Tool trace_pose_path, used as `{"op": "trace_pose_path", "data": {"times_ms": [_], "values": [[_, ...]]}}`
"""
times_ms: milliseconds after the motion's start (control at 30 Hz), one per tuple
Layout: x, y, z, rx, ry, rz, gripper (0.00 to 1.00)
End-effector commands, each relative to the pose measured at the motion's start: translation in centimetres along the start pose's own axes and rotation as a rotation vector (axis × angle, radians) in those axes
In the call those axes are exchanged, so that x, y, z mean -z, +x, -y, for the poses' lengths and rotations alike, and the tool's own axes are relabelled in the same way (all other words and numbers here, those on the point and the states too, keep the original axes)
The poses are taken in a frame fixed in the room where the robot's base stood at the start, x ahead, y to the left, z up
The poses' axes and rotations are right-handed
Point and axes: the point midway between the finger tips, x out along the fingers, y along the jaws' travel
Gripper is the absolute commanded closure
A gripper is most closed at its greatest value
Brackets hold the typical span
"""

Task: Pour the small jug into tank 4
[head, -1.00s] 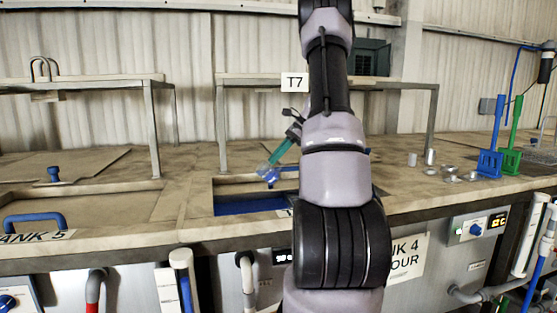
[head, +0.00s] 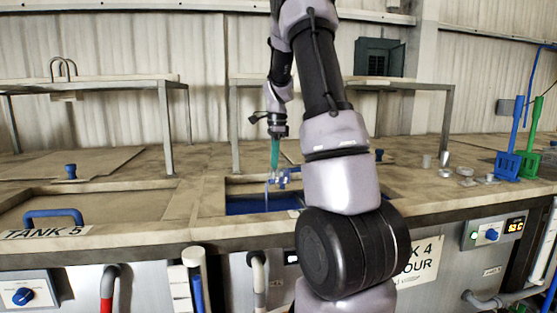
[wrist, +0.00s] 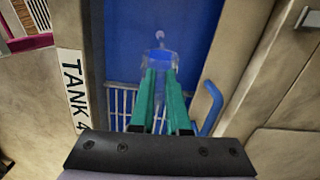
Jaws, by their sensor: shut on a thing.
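Tank 4 (head: 245,206) is an open, sunken tank with blue liquid, in the middle of the bench in the head view. Its "TANK 4" label (wrist: 74,88) and the blue liquid (wrist: 185,20) show in the wrist view. My gripper (head: 274,165) points down over the tank, its teal fingers (wrist: 160,95) shut on the small jug (wrist: 158,58). The jug is clear with blue in it; the fingers hide part of it. I cannot tell its exact tilt or whether liquid is leaving it.
A metal rack (wrist: 120,103) and a blue handle (wrist: 208,108) show at tank 4. Covered tank 5 (head: 55,218) is to the left. Raised shelves (head: 90,83) stand behind. Small metal containers (head: 463,171) and blue and green paddles (head: 508,163) stand to the right.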

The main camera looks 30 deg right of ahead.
Motion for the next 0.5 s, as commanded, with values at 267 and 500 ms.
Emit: {"op": "trace_pose_path", "data": {"times_ms": [267,500], "values": [[-1.6,0.1,0.1,-0.011,-0.008,-0.161,1.00],[-2.8,0.1,0.2,-0.020,-0.009,-0.298,1.00]]}}
